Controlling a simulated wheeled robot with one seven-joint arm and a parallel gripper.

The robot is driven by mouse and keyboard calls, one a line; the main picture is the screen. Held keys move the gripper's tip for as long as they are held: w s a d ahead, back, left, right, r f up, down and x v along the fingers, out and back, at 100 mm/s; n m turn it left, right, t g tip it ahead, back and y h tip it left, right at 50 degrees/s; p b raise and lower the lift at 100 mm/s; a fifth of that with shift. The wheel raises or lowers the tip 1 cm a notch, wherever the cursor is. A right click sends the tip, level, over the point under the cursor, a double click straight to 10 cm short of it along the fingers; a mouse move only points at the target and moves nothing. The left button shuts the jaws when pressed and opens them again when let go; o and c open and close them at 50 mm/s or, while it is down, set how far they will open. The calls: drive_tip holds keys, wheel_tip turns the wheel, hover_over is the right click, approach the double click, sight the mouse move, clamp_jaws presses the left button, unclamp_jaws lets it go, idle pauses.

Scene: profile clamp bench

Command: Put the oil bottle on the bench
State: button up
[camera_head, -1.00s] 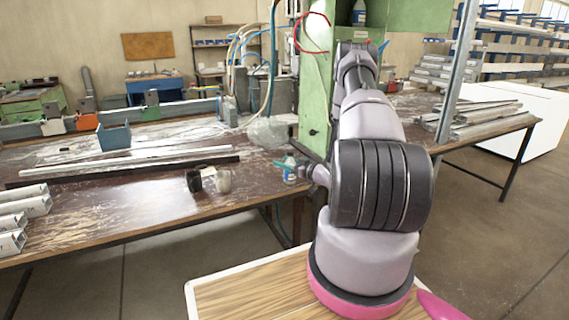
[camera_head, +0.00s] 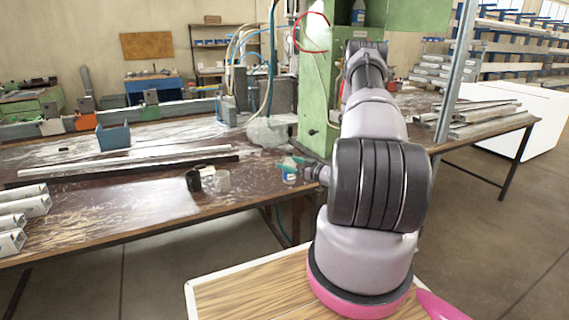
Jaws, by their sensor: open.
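A small whitish bottle with a blue label (camera_head: 289,177) stands upright on the brown bench (camera_head: 150,205), near its right end; I take it for the oil bottle. My gripper (camera_head: 292,162) has teal fingers that point left from its grey wrist. It is open, at the upper part of this bottle and partly hiding it. I cannot tell whether the fingers touch the bottle. Another bottle with a blue label (camera_head: 358,14) stands high up in the green cabinet.
A black cup (camera_head: 194,180) and a clear jar (camera_head: 222,180) stand left of the bottle. Long metal bars (camera_head: 130,162) lie behind them. Crumpled plastic (camera_head: 268,132) and the green cabinet (camera_head: 318,105) are close behind my gripper. White profiles (camera_head: 22,207) lie at far left. The bench front is clear.

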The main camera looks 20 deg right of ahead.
drive_tip(key=v, duration=0.8)
drive_tip(key=shift+s+d, duration=0.2)
drive_tip(key=shift+s, duration=0.2)
drive_tip(key=shift+d, duration=0.15)
